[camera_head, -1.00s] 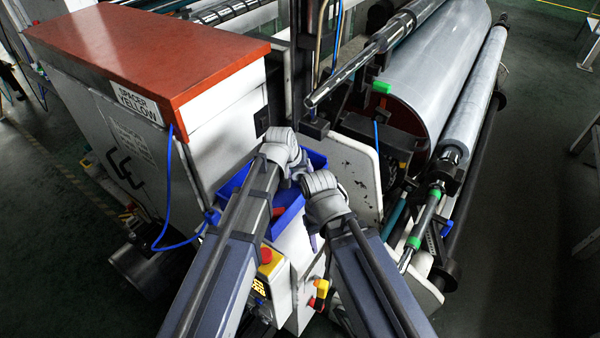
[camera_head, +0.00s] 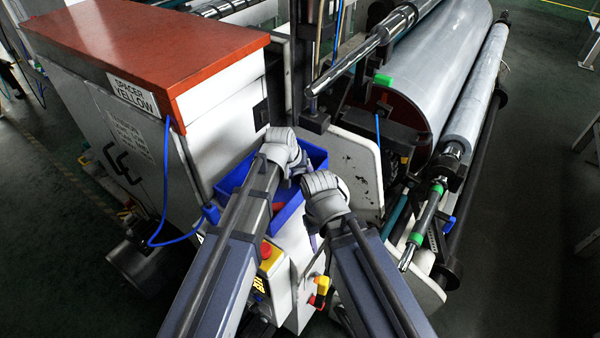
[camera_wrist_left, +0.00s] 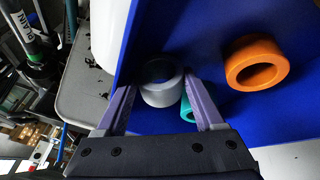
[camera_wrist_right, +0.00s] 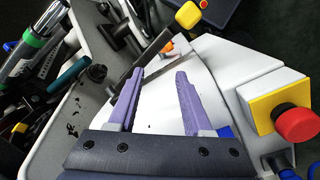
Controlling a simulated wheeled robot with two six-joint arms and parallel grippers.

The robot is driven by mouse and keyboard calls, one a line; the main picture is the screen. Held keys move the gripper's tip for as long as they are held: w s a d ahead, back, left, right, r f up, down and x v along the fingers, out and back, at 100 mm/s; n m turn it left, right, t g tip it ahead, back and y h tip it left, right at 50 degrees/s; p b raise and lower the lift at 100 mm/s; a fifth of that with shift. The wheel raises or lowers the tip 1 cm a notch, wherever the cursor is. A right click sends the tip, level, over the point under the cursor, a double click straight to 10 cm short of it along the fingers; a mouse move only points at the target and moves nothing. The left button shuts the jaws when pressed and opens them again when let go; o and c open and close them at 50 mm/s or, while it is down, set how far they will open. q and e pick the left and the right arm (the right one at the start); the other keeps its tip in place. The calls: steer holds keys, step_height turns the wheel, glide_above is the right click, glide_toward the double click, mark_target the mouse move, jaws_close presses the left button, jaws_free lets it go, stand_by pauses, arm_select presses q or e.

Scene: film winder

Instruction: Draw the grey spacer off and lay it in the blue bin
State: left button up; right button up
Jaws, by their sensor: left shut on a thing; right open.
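My left gripper (camera_wrist_left: 160,98) is shut on the grey spacer (camera_wrist_left: 162,92), a short grey ring. In the left wrist view the spacer is between the purple fingers, above the blue bin (camera_wrist_left: 240,112). I cannot tell how high it is above the bin floor. In the head view my left gripper (camera_head: 299,170) is over the blue bin (camera_head: 316,157), and its wrist hides the spacer. My right gripper (camera_wrist_right: 155,98) is open and empty, just right of the bin in the head view.
An orange ring (camera_wrist_left: 256,63) and a partly hidden teal ring (camera_wrist_left: 187,110) lie in the bin. A red-topped cabinet (camera_head: 150,45) stands left of it. A red button on a yellow box (camera_wrist_right: 296,122) is near my right gripper. A bare steel shaft (camera_head: 350,70) juts out above right.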

arm_select(q)
steer(key=shift+f, duration=0.2)
steer(key=o, duration=1.6)
steer(key=shift+c, duration=0.2)
steer(key=shift+p+v, duration=0.8)
steer(key=p+v, duration=0.5)
steer(key=v, duration=0.1)
steer(key=shift+a, duration=0.15)
steer(key=shift+r, duration=0.1)
